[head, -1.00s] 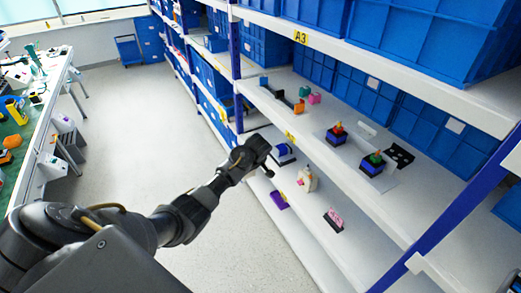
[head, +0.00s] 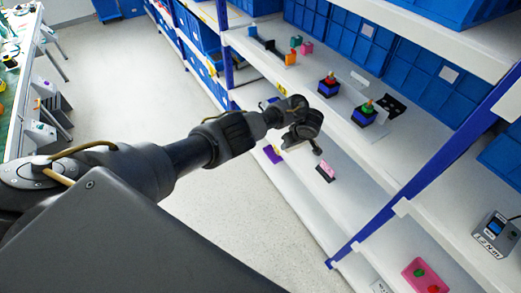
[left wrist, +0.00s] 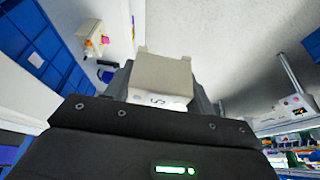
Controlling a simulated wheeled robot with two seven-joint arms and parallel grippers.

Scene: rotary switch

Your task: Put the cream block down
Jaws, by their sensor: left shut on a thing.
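My left gripper (head: 312,138) hangs over the lower shelf. It also shows in the left wrist view (left wrist: 162,88), shut on the cream block (left wrist: 160,75), whose white end face carries dark marks. In the head view the gripper and hand hide most or all of the block. My right gripper is out of view.
On the lower shelf (head: 322,200), a pink piece on a dark base (head: 325,172) lies right of the gripper and a purple piece (head: 272,153) left of it. The upper shelf holds two stacked block towers (head: 328,86) and a dark holed plate (head: 390,106). Blue bins stand behind.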

